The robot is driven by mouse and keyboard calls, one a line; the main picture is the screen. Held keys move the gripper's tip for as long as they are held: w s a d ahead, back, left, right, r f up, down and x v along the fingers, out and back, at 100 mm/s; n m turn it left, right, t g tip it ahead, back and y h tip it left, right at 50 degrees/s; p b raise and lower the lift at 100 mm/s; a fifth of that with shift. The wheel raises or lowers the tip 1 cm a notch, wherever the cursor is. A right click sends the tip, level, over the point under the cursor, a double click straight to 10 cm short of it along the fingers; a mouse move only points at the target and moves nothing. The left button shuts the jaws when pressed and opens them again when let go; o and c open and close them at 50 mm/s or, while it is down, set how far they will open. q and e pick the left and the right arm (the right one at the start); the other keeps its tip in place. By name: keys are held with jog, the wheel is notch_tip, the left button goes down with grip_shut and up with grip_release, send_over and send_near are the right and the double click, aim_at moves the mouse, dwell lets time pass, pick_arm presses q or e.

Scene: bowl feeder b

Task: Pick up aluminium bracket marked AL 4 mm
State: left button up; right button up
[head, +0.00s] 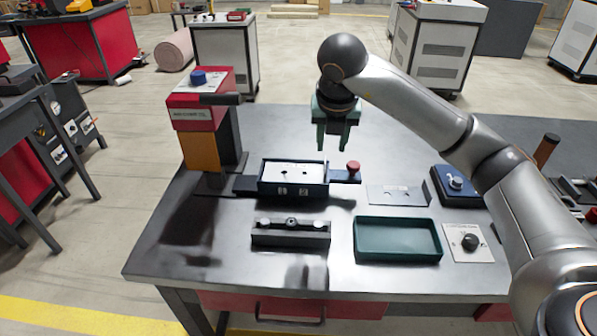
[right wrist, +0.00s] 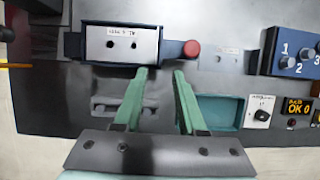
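My right gripper (head: 331,146) has green fingers pointing down, above and behind the holder's right end. It also shows in the right wrist view (right wrist: 160,72), where the fingers are apart with nothing between them. My left gripper is in neither view.
A red-knobbed slide (head: 353,168) extends right of the holder. A red and orange machine (head: 203,125) stands behind left. A black fixture (head: 290,234), an empty green tray (head: 398,258), a flat grey plate (head: 386,195) and a blue control box (head: 455,186) are nearby.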

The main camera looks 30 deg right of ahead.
aim_at(325, 169)
jog(key=x, duration=1)
jog(key=shift+a+f, duration=0.1)
jog(key=shift+a, duration=0.25)
grip_shut()
dwell(0.9)
